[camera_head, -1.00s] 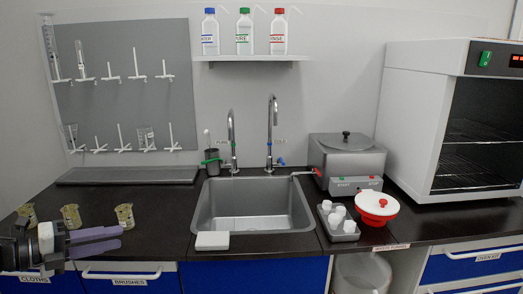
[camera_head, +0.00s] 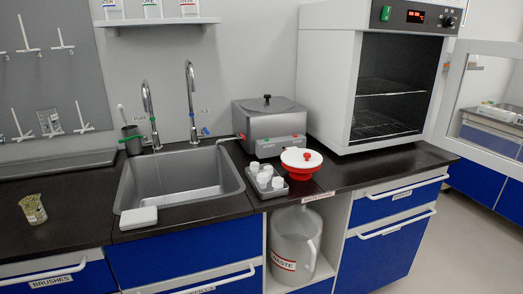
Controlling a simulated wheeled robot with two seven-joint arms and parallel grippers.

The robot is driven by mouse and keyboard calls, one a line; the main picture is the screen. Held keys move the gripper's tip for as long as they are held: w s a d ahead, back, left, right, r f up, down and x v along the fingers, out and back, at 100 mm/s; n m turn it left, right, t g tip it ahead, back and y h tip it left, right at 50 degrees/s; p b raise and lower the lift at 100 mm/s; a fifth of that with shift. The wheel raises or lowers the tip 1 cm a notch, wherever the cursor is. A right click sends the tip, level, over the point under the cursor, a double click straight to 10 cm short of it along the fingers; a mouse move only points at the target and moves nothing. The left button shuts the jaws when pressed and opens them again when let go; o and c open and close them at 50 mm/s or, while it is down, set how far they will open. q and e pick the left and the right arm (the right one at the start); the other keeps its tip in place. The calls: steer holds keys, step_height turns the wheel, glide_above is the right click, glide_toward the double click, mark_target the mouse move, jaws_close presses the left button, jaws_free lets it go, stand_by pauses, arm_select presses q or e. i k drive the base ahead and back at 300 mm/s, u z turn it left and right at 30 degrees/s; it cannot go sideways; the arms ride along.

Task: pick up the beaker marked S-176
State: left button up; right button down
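One beaker (camera_head: 33,209) with yellowish contents or markings stands upright on the dark counter at the far left, left of the sink. Its label is too small to read, so I cannot tell whether it is S-176. A clear beaker (camera_head: 49,122) hangs on the pegboard behind the counter. Neither of my grippers is in view.
A sink (camera_head: 180,180) with two taps and a white block (camera_head: 138,218) at its front edge fills the middle. A waste jug (camera_head: 292,245) sits below.

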mark_target(34, 209)
steer(key=u, duration=1.5)
